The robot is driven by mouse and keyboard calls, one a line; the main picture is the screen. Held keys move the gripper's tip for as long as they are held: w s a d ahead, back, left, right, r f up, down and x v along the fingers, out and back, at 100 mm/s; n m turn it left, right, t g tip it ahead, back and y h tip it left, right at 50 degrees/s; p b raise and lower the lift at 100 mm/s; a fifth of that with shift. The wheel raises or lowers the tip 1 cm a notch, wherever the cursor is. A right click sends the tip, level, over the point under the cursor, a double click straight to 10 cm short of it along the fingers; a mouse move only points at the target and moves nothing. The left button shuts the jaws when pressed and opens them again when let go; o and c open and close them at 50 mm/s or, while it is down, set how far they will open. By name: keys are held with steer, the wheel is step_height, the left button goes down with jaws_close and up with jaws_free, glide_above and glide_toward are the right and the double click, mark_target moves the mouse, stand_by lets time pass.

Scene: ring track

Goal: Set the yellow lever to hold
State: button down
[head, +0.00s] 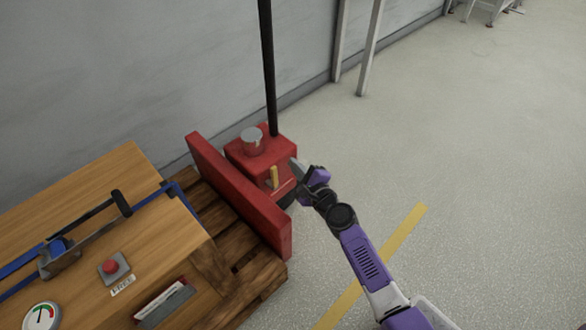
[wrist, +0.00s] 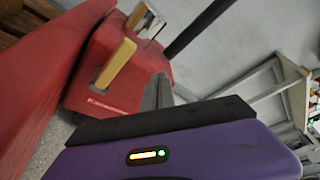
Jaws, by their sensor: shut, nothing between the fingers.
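The yellow lever (head: 274,177) stands roughly upright on the near side of a red housing (head: 262,150) in the head view. No readable hold mark shows. My gripper (head: 294,168) is just right of the lever in the head view, with a small gap. In the wrist view, my gripper's grey fingers (wrist: 157,93) are together and empty, to the right of the lever. Part of the fingers is hidden behind the gripper body.
A red upright plate (head: 240,195) stands beside the housing, left of the lever. A black pole (head: 268,70) rises behind it. A wooden pallet (head: 255,270) carries a wooden board (head: 110,215) with a blue frame and a red button (head: 110,267). Floor (head: 480,190) to the right is clear.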

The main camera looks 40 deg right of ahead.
steer(key=f+v, duration=0.1)
steer(key=v, duration=0.8)
steer(key=shift+s+a+f, duration=0.3)
steer(key=shift+a+f, duration=0.05)
steer(key=shift+f, duration=0.15)
steer(key=s+a+r+n+y, duration=0.1)
steer(key=s+a+r+n, duration=0.5)
steer(key=s+n, duration=0.35)
steer(key=s+a+r+n+y, duration=0.2)
steer(key=s+a+r+n, duration=0.35)
steer(key=s+n, duration=0.4)
steer(key=s+a+r+n+y, duration=0.1)
steer(key=s+a+r+n, duration=0.5)
steer(key=s+n, duration=0.4)
step_height(320, 180, up, 34)
steer(key=m+p, duration=0.1)
steer(key=p, duration=3.3)
steer(key=shift+s+g, duration=0.3)
